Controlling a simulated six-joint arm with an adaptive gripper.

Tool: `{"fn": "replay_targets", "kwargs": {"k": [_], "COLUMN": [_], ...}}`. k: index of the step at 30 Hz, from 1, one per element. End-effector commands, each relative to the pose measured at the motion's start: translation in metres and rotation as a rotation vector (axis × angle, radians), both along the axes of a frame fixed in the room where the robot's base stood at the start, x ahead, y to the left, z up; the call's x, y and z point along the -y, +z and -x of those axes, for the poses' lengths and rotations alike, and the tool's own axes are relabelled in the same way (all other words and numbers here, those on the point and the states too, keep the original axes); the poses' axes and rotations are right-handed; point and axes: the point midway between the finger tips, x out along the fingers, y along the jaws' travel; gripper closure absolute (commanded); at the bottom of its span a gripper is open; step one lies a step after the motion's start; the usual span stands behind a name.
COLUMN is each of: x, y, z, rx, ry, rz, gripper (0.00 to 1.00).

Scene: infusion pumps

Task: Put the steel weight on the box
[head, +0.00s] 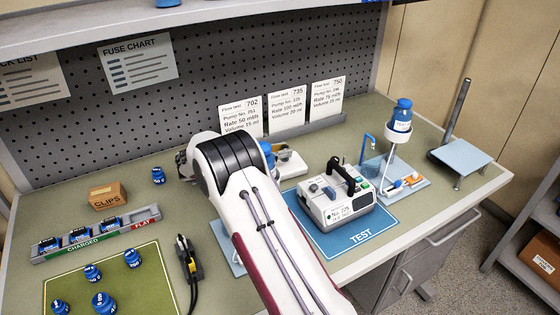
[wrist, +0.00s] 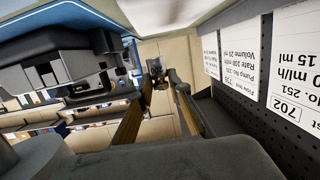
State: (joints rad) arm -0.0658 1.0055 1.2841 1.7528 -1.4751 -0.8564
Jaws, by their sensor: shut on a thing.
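The box, a small brown carton marked CLIPS (head: 108,196), stands on the bench at the left in the head view. My arm covers the middle of that view and hides my gripper's fingertips there. In the wrist view my gripper (wrist: 158,78) is shut on a small dark grey thing (wrist: 157,69) at its fingertips. I take it for the steel weight, but it is too small and dark to make out its shape. I see no other steel weight. My gripper is apart from the box, which I cannot make out in the wrist view.
A rack of charged batteries (head: 95,236) lies before the box, and a blue bottle (head: 158,175) stands to its right. A green mat (head: 115,282) holds several blue bottles. A pump (head: 335,203) sits on the blue TEST mat (head: 362,237). Cards (head: 284,108) stand along the back.

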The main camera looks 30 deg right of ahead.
Motion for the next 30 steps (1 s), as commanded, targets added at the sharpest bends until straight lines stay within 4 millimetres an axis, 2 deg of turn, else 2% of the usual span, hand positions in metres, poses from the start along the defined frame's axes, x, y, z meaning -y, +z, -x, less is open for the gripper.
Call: {"fn": "replay_targets", "kwargs": {"k": [8,21,30], "x": [0.000,0.000,0.000], "y": [0.000,-0.036,-0.037], "z": [0.000,0.000,0.000], "rx": [0.001,0.001,0.001], "ry": [0.000,0.000,0.000], "rz": [0.001,0.001,0.001], "gripper": [1.00,1.00,1.00]}}
